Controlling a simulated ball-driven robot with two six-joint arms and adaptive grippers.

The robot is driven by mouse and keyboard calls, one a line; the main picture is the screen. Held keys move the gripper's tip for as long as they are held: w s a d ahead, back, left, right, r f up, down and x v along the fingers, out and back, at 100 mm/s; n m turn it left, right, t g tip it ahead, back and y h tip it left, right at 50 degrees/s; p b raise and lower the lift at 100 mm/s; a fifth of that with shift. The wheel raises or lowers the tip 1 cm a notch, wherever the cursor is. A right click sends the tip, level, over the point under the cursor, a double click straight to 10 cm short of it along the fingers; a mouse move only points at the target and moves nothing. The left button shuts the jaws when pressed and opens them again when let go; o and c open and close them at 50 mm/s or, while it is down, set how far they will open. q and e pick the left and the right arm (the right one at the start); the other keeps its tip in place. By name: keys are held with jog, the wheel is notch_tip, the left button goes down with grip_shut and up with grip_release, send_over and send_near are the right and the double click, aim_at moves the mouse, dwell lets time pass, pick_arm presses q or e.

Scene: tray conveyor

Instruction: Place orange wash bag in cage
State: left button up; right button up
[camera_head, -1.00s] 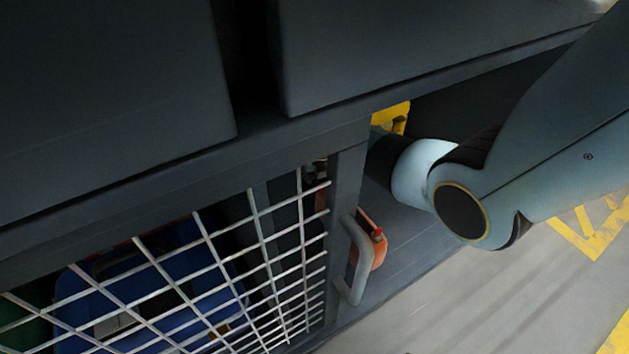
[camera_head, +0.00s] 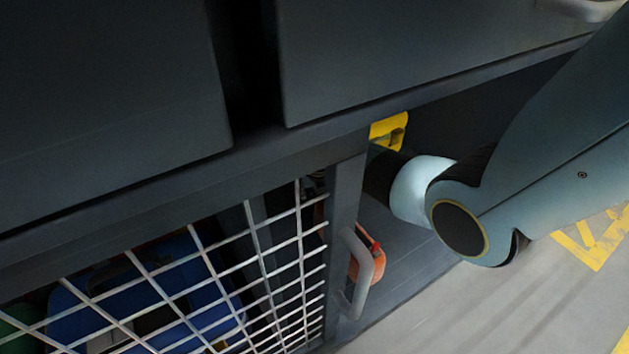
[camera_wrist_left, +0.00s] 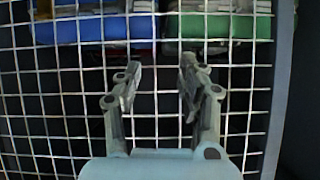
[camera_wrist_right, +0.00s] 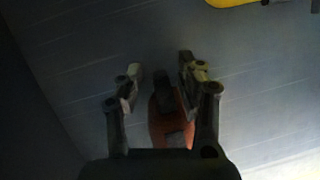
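The orange wash bag (camera_head: 361,262) is partly hidden behind the grey door handle in the head view. It also shows in the right wrist view (camera_wrist_right: 168,128), below and between the fingers on a dark surface. My right gripper (camera_wrist_right: 160,76) is open, its fingers apart; I cannot tell if they touch the bag. In the head view my right arm reaches into the dark bay and its gripper is hidden. The cage (camera_head: 262,240) has a white wire mesh front. My left gripper (camera_wrist_left: 157,82) is open and empty in front of the mesh.
Behind the mesh lie a blue item (camera_wrist_left: 90,28) and a green item (camera_wrist_left: 215,25). The grey handle (camera_head: 364,275) and dark frame post (camera_head: 343,200) stand beside the bag. Yellow part (camera_head: 388,130) sits above my right wrist. Grey floor with yellow markings is clear at right.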

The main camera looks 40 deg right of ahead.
jog(key=shift+p+v, duration=0.5)
jog(key=shift+v, duration=0.25)
jog(key=shift+p+v, duration=3.65)
jog(key=shift+v, duration=1.5)
jog(key=s+m, duration=0.6)
jog(key=s, duration=0.1)
jog(key=shift+a+f, duration=0.25)
jog(key=shift+a, duration=0.15)
pick_arm(q)
notch_tip(320, 180, up, 7)
jog(key=s+a+g, duration=0.1)
jog(key=g, duration=0.8)
jog(key=shift+s+a+y, duration=0.15)
jog(key=shift+s+y, duration=0.15)
jog(key=shift+s, duration=0.05)
pick_arm(e)
jog(key=s+a+r+m, duration=0.1)
jog(key=s+r+m, duration=0.3)
jog(key=s+m, duration=0.4)
jog(key=s+a+r+m+y, duration=0.1)
jog(key=s+r+m, duration=0.3)
jog(key=s+m, duration=0.4)
jog(key=s+a+r+m+g, duration=0.1)
jog(key=s+r+m, duration=0.3)
jog(key=s+m, duration=0.4)
jog(key=shift+s+a+m, duration=0.4)
jog(key=shift+a+m, duration=0.3)
jog(key=shift+m, duration=0.4)
